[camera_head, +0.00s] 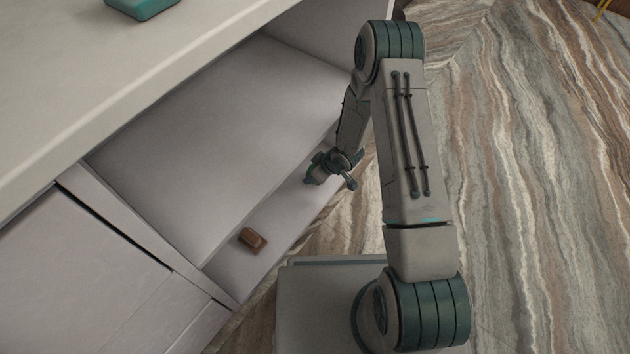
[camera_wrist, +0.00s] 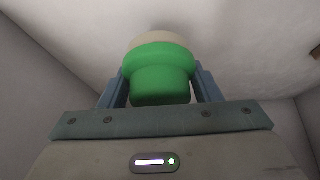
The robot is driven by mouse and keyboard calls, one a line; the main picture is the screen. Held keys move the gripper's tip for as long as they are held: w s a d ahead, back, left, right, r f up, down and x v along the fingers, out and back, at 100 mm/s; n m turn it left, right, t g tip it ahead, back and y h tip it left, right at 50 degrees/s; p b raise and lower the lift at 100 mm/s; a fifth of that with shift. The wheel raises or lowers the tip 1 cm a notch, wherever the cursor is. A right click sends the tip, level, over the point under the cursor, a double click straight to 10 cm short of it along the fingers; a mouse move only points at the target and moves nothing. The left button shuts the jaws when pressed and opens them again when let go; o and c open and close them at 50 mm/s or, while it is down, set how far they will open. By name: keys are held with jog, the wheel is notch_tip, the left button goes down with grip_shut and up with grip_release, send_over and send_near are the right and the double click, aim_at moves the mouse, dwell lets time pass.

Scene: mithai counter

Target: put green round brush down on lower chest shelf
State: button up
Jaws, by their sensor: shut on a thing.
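The green round brush (camera_wrist: 160,72) is between the two fingers of my gripper (camera_wrist: 160,95) in the wrist view, with a pale band at its far end. My gripper is shut on it. In the head view my gripper (camera_head: 322,172) reaches into the open chest, at the right part of the lower chest shelf (camera_head: 285,222). The brush cannot be made out in the head view. Whether the brush touches the shelf cannot be told.
A brown block (camera_head: 252,239) lies on the lower shelf, left of my gripper. The upper shelf (camera_head: 215,140) hangs over most of the lower one. A teal object (camera_head: 142,6) sits on the white counter top (camera_head: 100,75). The lower shelf is bare between block and gripper.

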notch_tip(320, 180, down, 4)
jog(key=shift+f+b, duration=0.1)
jog(key=shift+b, duration=1.15)
jog(key=o, duration=1)
jog(key=shift+r, duration=0.25)
jog(key=p+v, duration=0.5)
jog(key=v, duration=0.7)
jog(key=shift+f+p, duration=0.1)
jog(key=shift+p, duration=0.2)
